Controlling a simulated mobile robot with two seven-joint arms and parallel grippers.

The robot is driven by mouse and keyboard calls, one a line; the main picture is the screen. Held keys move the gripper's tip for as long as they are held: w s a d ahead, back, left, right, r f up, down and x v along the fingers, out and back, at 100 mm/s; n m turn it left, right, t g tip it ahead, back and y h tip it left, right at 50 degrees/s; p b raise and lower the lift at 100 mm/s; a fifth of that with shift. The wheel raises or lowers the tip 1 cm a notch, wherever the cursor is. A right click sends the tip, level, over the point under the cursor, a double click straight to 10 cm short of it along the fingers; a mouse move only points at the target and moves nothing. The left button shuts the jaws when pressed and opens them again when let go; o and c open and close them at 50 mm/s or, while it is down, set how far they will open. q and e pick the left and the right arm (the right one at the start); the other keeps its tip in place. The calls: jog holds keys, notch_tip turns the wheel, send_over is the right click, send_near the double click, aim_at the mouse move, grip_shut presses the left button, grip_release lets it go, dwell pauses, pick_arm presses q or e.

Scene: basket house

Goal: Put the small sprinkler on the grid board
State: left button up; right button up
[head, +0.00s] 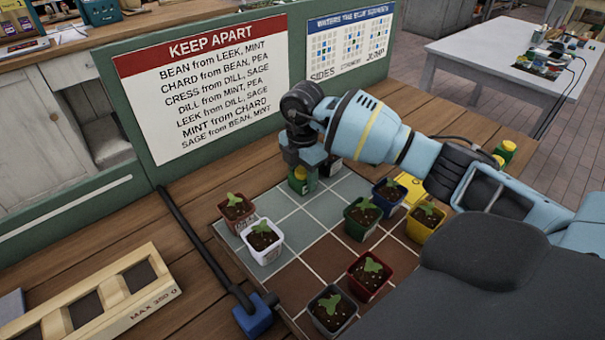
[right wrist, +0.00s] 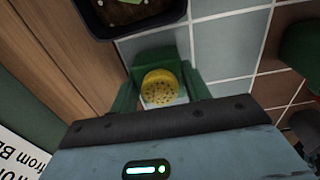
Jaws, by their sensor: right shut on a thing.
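The small sprinkler (head: 301,181) is a green piece with a yellow top. My right gripper (head: 303,165) is shut on it, pointing down over the far end of the grid board (head: 295,228). In the right wrist view the sprinkler's round, holed yellow top (right wrist: 160,86) sits between the fingers, over a pale grey-green tile. I cannot tell whether its base touches the board. The board has grey-green and brown squares with pale lines. My left gripper is not in view.
Several potted seedlings stand on the board, including a white pot (head: 262,243) and a red pot (head: 369,277). A dark pot (right wrist: 130,18) is close to the gripper. A wooden tray (head: 105,298) lies left, and a green-and-yellow bottle (head: 505,152) stands at right.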

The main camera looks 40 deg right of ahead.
aim_at(303, 170)
jog(key=shift+f, duration=0.1)
jog(key=o, duration=1.1)
jog(key=shift+c, duration=0.2)
notch_tip(303, 170, up, 12)
jog(key=shift+r+p, duration=0.2)
jog(key=shift+p, duration=0.15)
